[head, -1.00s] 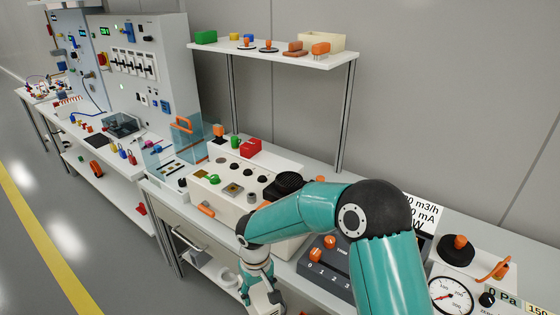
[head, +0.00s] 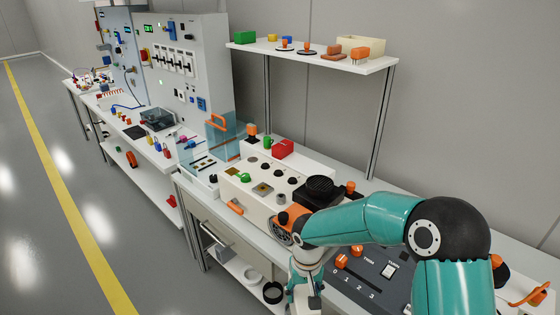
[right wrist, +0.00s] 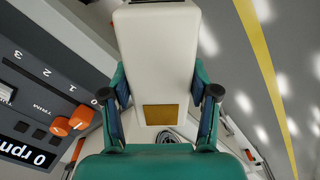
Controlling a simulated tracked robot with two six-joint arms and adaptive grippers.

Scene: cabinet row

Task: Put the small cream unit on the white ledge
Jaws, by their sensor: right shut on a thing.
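A cream unit (right wrist: 155,50) with an ochre panel fills the upper middle of the right wrist view. My right gripper (right wrist: 159,95) is shut on it, one finger at each side. In the head view my right gripper (head: 304,292) hangs low, in front of the bench edge; the held unit cannot be made out there. A white raised shelf (head: 290,56), the ledge-like surface I see, stands behind the bench, above and far from the gripper. My left gripper is out of view.
The shelf holds a green block (head: 246,37), a cream tray (head: 360,43) and several small parts. A larger cream panel box (head: 240,194) and a dark control box (head: 362,276) stand on the bench. A lower shelf (head: 232,263) holds rings. Grey floor lies left.

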